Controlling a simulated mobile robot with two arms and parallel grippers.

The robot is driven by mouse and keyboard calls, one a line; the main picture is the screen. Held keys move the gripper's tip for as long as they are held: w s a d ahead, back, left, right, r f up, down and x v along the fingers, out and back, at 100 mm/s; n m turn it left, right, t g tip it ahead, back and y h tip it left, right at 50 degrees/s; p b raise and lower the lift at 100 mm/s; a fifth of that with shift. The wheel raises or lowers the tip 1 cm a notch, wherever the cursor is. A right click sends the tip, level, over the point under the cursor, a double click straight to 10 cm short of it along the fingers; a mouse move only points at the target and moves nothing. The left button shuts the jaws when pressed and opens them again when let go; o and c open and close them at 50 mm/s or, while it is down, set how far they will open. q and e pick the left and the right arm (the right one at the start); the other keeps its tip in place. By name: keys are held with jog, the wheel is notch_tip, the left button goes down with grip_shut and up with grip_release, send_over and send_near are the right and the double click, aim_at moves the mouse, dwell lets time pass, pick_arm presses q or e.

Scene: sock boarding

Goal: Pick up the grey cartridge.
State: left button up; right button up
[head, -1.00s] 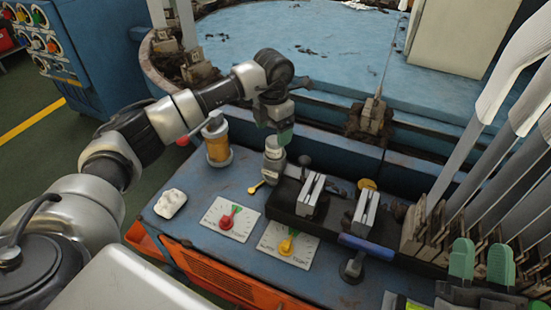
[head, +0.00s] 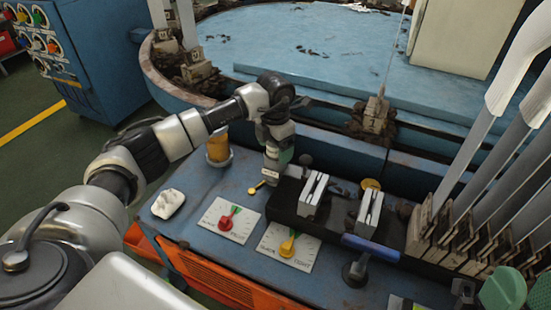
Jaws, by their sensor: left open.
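The grey cartridge (head: 270,175) stands upright on the blue bench, at the left end of the dark block. Its lower part shows; its top is partly hidden by my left gripper (head: 280,155). The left gripper points down with its green-tipped fingers at the cartridge's upper part. It is open, and I cannot tell whether the fingers touch the cartridge. My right gripper (head: 515,288) shows only in part at the bottom right corner, with green pads, far from the cartridge; its opening is unclear.
An amber jar (head: 218,148) stands left of the cartridge. Upright metal plates (head: 313,195) stand just right. Tall boards (head: 490,150) rise at the right.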

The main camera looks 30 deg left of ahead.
pick_arm(q)
jog(key=shift+c, duration=0.4)
jog(key=c, duration=0.9)
jog(key=shift+c, duration=0.2)
jog(key=shift+r, duration=0.2)
